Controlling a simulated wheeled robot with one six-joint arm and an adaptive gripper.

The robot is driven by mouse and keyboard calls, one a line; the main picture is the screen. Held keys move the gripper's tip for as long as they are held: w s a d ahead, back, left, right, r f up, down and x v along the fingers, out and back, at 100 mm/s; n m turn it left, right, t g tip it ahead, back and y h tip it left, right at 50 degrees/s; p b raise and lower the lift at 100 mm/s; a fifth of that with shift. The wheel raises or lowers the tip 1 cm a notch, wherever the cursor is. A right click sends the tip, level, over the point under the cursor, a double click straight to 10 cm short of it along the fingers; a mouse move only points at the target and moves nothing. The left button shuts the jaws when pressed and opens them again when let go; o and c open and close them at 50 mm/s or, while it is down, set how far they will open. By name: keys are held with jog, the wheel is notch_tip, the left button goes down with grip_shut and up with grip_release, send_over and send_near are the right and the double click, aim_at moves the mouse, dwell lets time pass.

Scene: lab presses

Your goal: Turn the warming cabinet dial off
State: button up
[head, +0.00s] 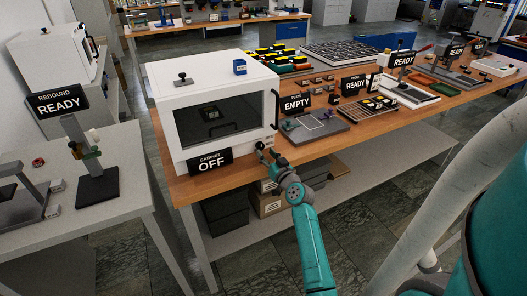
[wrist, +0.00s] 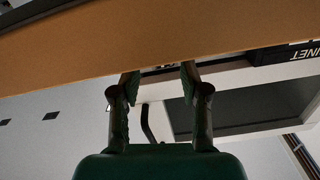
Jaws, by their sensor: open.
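The white warming cabinet (head: 172,104) stands at the near left end of the wooden bench, its dark-windowed door shut. A black sign (head: 210,161) leaning at its lower front reads "CABINET OFF". My gripper (head: 262,148) is at the cabinet's lower right front corner, by the bench edge. The dial is not clearly visible; my gripper may cover it.
A grey table (head: 120,215) with a rebound stand is at the left. The cabinet's black door handle (head: 275,110) sticks out above my gripper.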

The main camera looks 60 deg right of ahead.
jog(key=v, duration=0.8)
jog(key=shift+s, duration=0.2)
jog(key=shift+a+f, duration=0.1)
jog(key=shift+a, duration=0.1)
jog(key=s+a+f+n+y, duration=0.1)
jog(key=s+a+f, duration=0.2)
jog(key=a, duration=0.6)
jog(key=s+a+f+g+y, duration=0.15)
jog(key=a+f, duration=0.25)
jog(key=a, duration=0.5)
jog(key=s+a+f+n+t+y, duration=0.1)
jog(key=s+a+f, duration=0.25)
jog(key=a, duration=0.55)
jog(key=s+a+r+n+y, duration=0.3)
jog(key=s+a+r, duration=0.1)
jog(key=s+a, duration=0.4)
jog(key=s+a+r+n+y, duration=0.3)
jog(key=s+a+r, duration=0.2)
jog(key=s, duration=0.8)
jog(key=a, duration=0.3)
jog(key=shift+a+r, duration=0.2)
jog(key=shift+a, duration=0.1)
